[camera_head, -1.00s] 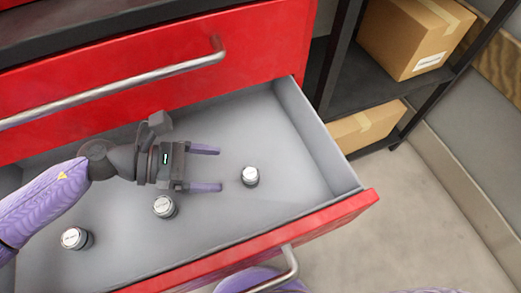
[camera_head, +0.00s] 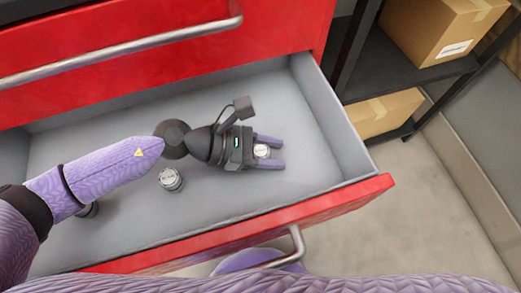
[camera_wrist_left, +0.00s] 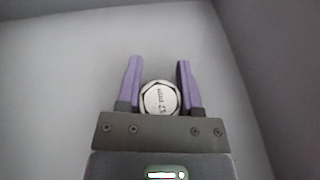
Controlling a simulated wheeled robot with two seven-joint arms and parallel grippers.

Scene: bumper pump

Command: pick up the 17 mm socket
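My left gripper (camera_head: 268,152) is inside the open drawer, with its two purple fingers pointing right. A round silver socket (camera_head: 262,151) stands between the fingers. In the left wrist view the socket (camera_wrist_left: 160,97) sits between the fingers of the gripper (camera_wrist_left: 157,75), close to the palm. A gap shows at the left finger; the right finger is very close to the socket. The gripper is open. The socket's top marking is blurred but may read 17 mm. Another socket (camera_head: 171,179) stands to the left, and a third (camera_head: 88,210) is partly hidden by my left arm. My right gripper is out of view.
The grey drawer (camera_head: 325,178) has raised walls and a red front (camera_head: 330,208) with a metal handle (camera_head: 297,245). A closed red drawer (camera_head: 290,35) is above it. A dark shelf with cardboard boxes (camera_head: 440,30) stands at the right.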

